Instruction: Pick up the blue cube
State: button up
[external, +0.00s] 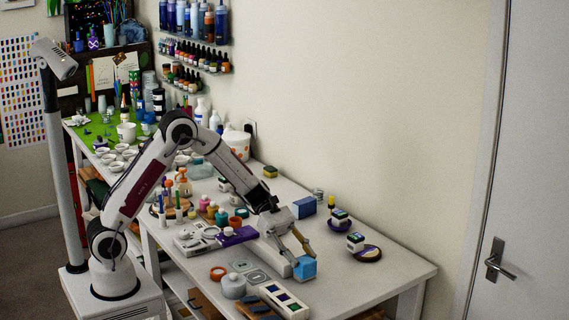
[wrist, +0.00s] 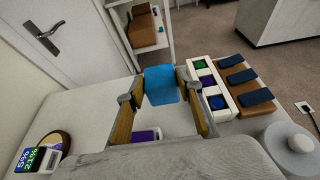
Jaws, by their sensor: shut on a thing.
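The blue cube (external: 305,268) is near the front edge of the white table in the external view. My gripper (external: 303,255) reaches down to it and is shut on it, with a finger on either side. In the wrist view the blue cube (wrist: 161,84) sits between the tan fingers of my gripper (wrist: 160,92), at their tips. Whether the cube's underside touches the table is hard to tell.
A white tray with coloured wells (external: 284,300) and a white jar (external: 233,286) lie at the front left of the cube. A blue block (external: 304,207) lies behind. The table's right end (external: 405,275) is clear.

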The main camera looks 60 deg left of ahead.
jog(key=a, duration=1.4)
